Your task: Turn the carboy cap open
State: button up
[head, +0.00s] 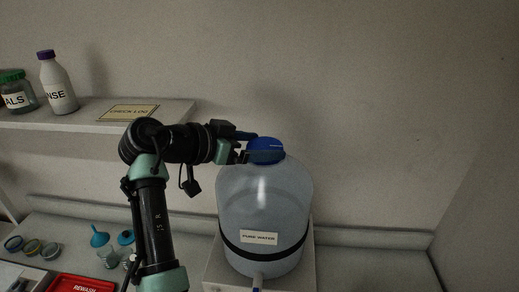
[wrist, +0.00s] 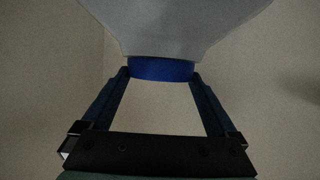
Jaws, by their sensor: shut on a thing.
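The carboy (head: 265,195) is a large clear blue-grey jug with a black band and a "PURE WATER" label, standing upright on a white stand. Its blue cap (head: 266,144) sits on the neck. My gripper (head: 262,148) reaches in from the left at cap height, its fingers either side of the cap. In the wrist view the blue cap (wrist: 161,69) is between the two fingertips (wrist: 161,74), and the pale carboy body (wrist: 175,25) fills the top of the picture. The gripper is shut on the cap. I cannot tell how far the cap is turned.
A shelf (head: 165,112) at the left holds a white bottle (head: 57,85), a green-lidded jar (head: 17,92) and a "CHECK LOG" card (head: 128,112). Below are blue funnels (head: 99,237), small round dishes (head: 32,247) and a red "REWASH" tray (head: 80,284). The bench right of the carboy is clear.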

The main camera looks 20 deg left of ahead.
dwell(0.3)
jog(key=o, duration=1)
jog(key=b+v, duration=0.4)
jog(key=v, duration=0.9)
jog(key=shift+b, duration=0.35)
